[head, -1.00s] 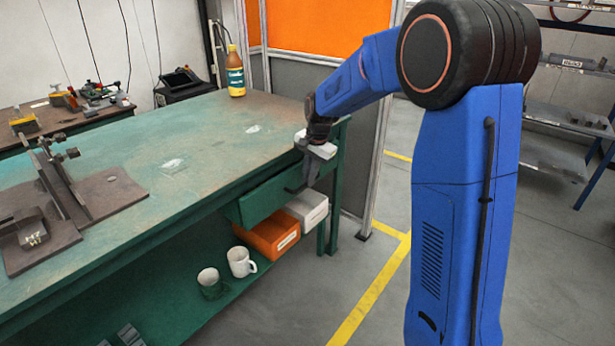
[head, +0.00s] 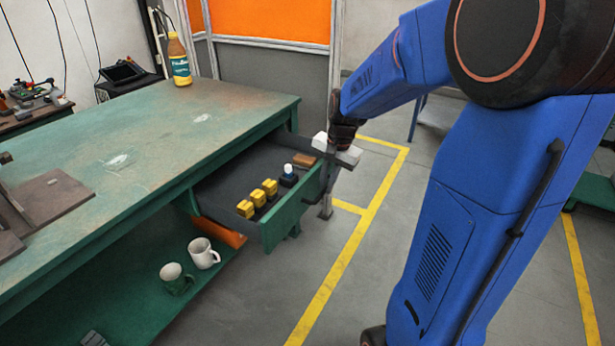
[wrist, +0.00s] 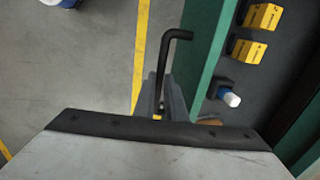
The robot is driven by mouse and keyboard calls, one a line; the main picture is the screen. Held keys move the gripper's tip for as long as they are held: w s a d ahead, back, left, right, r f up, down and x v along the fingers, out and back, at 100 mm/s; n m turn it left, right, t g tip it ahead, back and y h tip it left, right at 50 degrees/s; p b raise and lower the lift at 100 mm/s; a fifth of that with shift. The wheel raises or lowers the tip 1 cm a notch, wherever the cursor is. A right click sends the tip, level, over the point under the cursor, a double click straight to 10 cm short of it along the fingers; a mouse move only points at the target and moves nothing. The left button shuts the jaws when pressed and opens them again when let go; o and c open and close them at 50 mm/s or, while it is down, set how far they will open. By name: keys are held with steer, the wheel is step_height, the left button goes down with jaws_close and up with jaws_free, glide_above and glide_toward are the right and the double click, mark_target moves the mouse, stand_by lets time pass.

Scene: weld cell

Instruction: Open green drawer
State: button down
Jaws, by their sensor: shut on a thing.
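The green drawer (head: 292,214) is pulled well out from under the green workbench (head: 120,165). Its dark interior shows several yellow blocks, a dark bottle with a white cap (head: 288,176) and a brown block (head: 304,159). My gripper (head: 334,176) is at the far end of the drawer front, on its outer side. In the wrist view, my gripper (wrist: 160,100) is shut on the black bar handle (wrist: 167,65), beside the green drawer front (wrist: 205,65). The fingertips are partly hidden by the gripper body.
A white mug (head: 203,253) and a green-and-white mug (head: 175,278) stand on the lower shelf. An orange bin (head: 231,238) sits below the drawer. The floor beyond the drawer is clear.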

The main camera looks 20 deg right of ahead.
steer(key=shift+s+d, duration=0.65)
steer(key=shift+s, duration=0.25)
steer(key=shift+s+d, duration=0.6)
steer(key=shift+s, duration=0.25)
steer(key=c, duration=1.8)
jaws_free()
steer(key=s+r, duration=0.1)
steer(key=r, duration=0.4)
steer(key=d+r, duration=0.1)
steer(key=r, duration=0.5)
steer(key=s+d+r, duration=0.1)
steer(key=r, duration=0.5)
steer(key=shift+s, duration=0.3)
steer(key=s+a+f+n+t, duration=0.1)
steer(key=s+a+f+n, duration=0.2)
steer(key=s, duration=0.3)
steer(key=s+a+f+n+t+h, duration=0.1)
steer(key=s+a+f+n, duration=0.2)
steer(key=s, duration=0.3)
steer(key=s+a+f+n+t, duration=0.1)
steer(key=s+a+f+n, duration=0.2)
steer(key=s+a+n, duration=0.1)
steer(key=shift+s+a+n, duration=0.2)
steer(key=shift+s+a, duration=0.1)
steer(key=shift+s, duration=0.4)
steer(key=shift+s+a+n, duration=0.2)
steer(key=shift+s+a, duration=0.05)
steer(key=shift+s, duration=0.4)
